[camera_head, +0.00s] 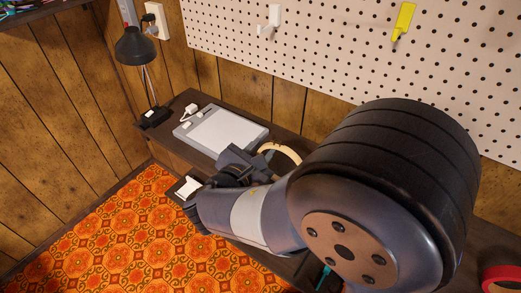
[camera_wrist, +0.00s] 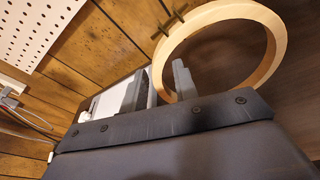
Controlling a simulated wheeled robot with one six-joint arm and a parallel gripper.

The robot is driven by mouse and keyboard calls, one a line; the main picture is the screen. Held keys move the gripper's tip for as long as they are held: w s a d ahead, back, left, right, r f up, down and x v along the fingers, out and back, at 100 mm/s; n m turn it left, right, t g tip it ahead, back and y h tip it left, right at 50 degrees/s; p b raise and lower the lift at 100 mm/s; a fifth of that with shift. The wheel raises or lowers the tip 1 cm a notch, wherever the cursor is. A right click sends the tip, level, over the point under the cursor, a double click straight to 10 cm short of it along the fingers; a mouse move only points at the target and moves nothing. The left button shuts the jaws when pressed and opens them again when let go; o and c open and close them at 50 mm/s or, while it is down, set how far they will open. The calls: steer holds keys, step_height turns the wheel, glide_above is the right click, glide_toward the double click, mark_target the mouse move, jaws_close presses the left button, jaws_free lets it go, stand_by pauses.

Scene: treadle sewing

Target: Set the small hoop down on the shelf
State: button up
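The small hoop (camera_head: 281,150) is a pale wooden ring over the dark shelf (camera_head: 291,138), close to the wall and partly hidden by my arm. In the wrist view the hoop (camera_wrist: 270,35) is large, with its dark screw clamp at the upper left. My gripper (camera_wrist: 161,66) has its two grey fingers apart, with the hoop's near rim passing between or just beyond them, close to the right finger. A gap shows beside the left finger. The hoop looks flat over the dark surface; I cannot tell whether it touches it.
A white-grey board (camera_head: 220,133) lies on the shelf left of the hoop, with a small white item (camera_head: 190,111) near it. A black lamp (camera_head: 136,46) stands at the far left. A pegboard (camera_head: 340,45) covers the wall. A red ring (camera_head: 503,279) lies at lower right.

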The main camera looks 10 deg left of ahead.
steer(key=shift+o, duration=0.3)
steer(key=v, duration=1.1)
steer(key=shift+p, duration=0.4)
steer(key=shift+w, duration=0.1)
steer(key=b+x, duration=0.1)
steer(key=x, duration=0.9)
steer(key=shift+w+d+f, duration=0.1)
steer(key=shift+w+d, duration=0.05)
steer(key=shift+w, duration=0.15)
steer(key=shift+w+r+p, duration=0.1)
steer(key=shift+r+p, duration=0.2)
steer(key=shift+p, duration=0.05)
steer(key=shift+d, duration=0.1)
